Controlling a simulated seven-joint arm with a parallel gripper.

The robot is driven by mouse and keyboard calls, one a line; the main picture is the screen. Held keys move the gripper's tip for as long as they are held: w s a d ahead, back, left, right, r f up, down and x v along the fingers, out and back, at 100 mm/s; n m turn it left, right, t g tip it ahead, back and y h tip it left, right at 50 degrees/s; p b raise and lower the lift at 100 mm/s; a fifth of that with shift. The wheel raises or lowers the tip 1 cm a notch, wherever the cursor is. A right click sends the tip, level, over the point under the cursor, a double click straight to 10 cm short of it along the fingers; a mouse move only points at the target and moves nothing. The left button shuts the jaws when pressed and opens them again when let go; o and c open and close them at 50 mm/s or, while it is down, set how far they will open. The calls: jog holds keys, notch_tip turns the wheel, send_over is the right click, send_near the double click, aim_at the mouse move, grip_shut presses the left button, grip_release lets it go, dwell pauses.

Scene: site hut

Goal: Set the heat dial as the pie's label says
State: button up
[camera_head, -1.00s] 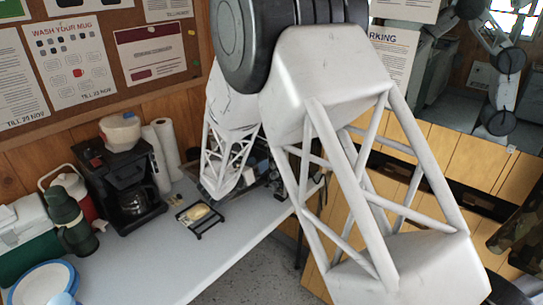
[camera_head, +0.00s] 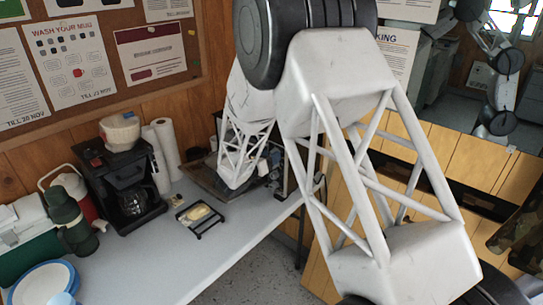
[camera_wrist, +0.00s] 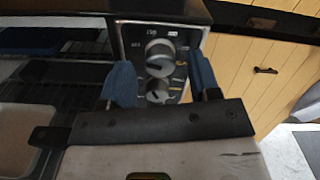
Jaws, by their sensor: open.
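In the wrist view an oven's control panel (camera_wrist: 183,42) faces me with two round dials. The upper dial (camera_wrist: 158,53) has small white numbers around it, one looking like 150; the others are too small to read surely. The lower dial (camera_wrist: 160,90) sits just below it. My gripper (camera_wrist: 161,80) is open, its blue fingers on either side of the dials; no contact is clear. In the head view my arm hides most of the oven (camera_head: 203,178). A yellowish thing, perhaps the pie (camera_head: 196,213), sits on a black rack. No pie label is readable.
A coffee maker (camera_head: 125,180), paper towel rolls (camera_head: 165,150), a green flask (camera_head: 68,220), a cooler (camera_head: 22,230) and blue-rimmed plates (camera_head: 42,280) stand along the left. The table (camera_head: 150,262) is bare toward its front. Oven rack wires (camera_wrist: 60,50) show left in the wrist view.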

jog(key=shift+w+d, duration=0.5)
jog(key=c, duration=0.9)
jog(key=shift+m, duration=0.4)
jog(key=m, duration=1.9)
